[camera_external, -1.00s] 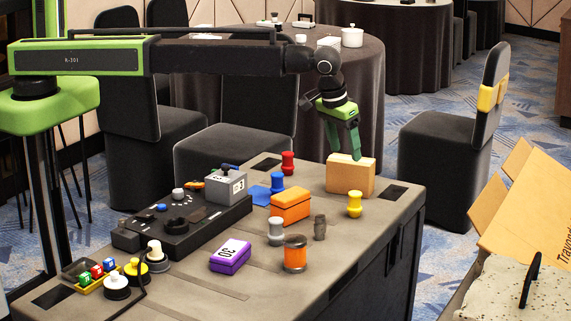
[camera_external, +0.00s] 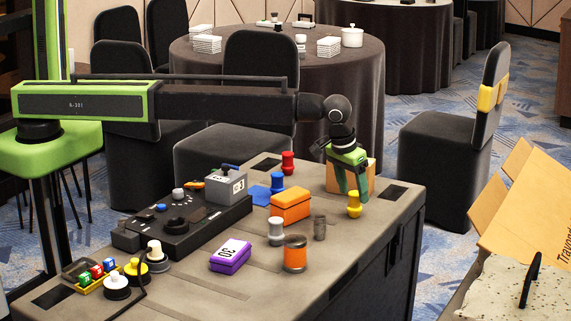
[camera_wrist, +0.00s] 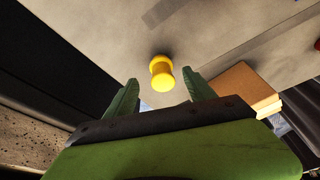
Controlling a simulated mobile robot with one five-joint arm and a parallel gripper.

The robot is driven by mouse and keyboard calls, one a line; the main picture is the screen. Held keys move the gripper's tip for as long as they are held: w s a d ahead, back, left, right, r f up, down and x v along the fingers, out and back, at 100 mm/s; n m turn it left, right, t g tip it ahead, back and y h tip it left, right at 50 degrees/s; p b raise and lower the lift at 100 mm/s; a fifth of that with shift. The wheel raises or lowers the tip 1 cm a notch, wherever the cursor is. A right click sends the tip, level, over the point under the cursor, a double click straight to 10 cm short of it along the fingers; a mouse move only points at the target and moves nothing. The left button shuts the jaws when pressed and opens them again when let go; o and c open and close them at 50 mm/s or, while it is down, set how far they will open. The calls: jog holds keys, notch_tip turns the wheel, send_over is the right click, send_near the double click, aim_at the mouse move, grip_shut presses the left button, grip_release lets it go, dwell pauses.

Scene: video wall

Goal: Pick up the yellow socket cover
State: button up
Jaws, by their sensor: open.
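The yellow socket cover (camera_external: 354,205) is a small spool-shaped piece standing upright near the right edge of the dark table. In the wrist view the yellow socket cover (camera_wrist: 162,73) lies just beyond the fingertips, in line with the gap between them. My gripper (camera_external: 352,192) has green fingers and points down just behind and above the socket cover in the external view. In the wrist view my gripper (camera_wrist: 162,88) is open, with nothing between its fingers.
A tan block (camera_external: 368,168) stands close beside my gripper, partly hidden by it. An orange box (camera_external: 290,206), a grey cylinder (camera_external: 320,228) and an orange-banded jar (camera_external: 295,254) stand to the left. The table's right edge is close to the socket cover.

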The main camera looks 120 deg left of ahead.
aim_at(354, 193)
jog(key=b+x, duration=0.2)
jog(key=x, duration=0.2)
jog(key=shift+s+a+b, duration=0.1)
jog(key=shift+b, duration=0.2)
jog(key=shift+r, duration=0.2)
grip_shut()
